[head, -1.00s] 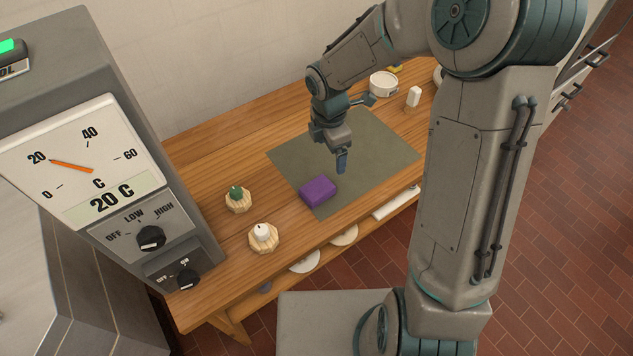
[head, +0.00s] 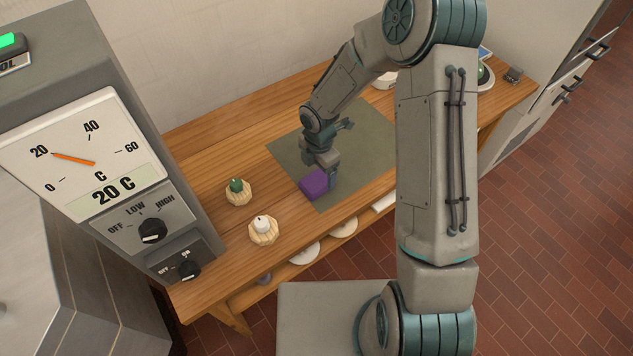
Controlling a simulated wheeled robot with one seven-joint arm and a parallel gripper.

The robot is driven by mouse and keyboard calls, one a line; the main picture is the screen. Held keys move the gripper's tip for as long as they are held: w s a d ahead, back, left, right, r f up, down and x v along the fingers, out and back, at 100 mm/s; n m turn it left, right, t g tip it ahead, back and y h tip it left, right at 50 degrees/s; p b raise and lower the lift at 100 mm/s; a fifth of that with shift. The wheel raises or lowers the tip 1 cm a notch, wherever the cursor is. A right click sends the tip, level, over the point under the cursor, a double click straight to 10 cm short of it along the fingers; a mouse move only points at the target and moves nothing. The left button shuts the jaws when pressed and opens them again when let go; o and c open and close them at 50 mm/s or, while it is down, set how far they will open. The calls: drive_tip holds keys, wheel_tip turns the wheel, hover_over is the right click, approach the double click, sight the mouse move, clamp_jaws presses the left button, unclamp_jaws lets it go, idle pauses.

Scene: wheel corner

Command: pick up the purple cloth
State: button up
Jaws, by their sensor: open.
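The purple cloth (head: 314,184) is a small folded block lying on the front left part of a grey-green mat (head: 362,150) on the wooden bench. My gripper (head: 331,180) points down at the cloth's right end, low over the mat. It is open. One finger shows at the cloth's right side; the other finger is hidden, so I cannot tell whether the jaws straddle the cloth or touch it.
Two small wooden holders stand left of the mat on the bench (head: 200,228), one with a green piece (head: 237,186), one with a white piece (head: 262,226). A grey control box with a dial (head: 78,158) rises at the left. White dishes (head: 304,252) lie on the lower shelf.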

sight(317, 180)
drive_tip(key=f, duration=0.3)
drive_tip(key=shift+s+a+f+p, duration=0.25)
drive_tip(key=shift+s+f+p, duration=0.05)
drive_tip(key=shift+p, duration=0.05)
drive_tip(key=shift+f, duration=0.5)
drive_tip(key=c, duration=1.1)
drive_tip(key=shift+r, duration=0.15)
drive_tip(key=shift+w+r, duration=0.1)
drive_tip(key=shift+r, duration=0.35)
drive_tip(key=r, duration=0.1)
drive_tip(key=d+r+b, duration=0.1)
drive_tip(key=r, duration=0.1)
drive_tip(key=shift+w+d+r, duration=0.1)
drive_tip(key=shift+r, duration=0.2)
drive_tip(key=d+r, duration=0.2)
drive_tip(key=d, duration=0.1)
drive_tip(key=w+d+r, duration=0.1)
drive_tip(key=d+r, duration=0.1)
drive_tip(key=d, duration=0.2)
drive_tip(key=w+d+r, duration=0.1)
drive_tip(key=d+r, duration=0.1)
drive_tip(key=d, duration=0.1)
drive_tip(key=shift+w+d+r+b, duration=0.15)
drive_tip(key=shift+b, duration=0.15)
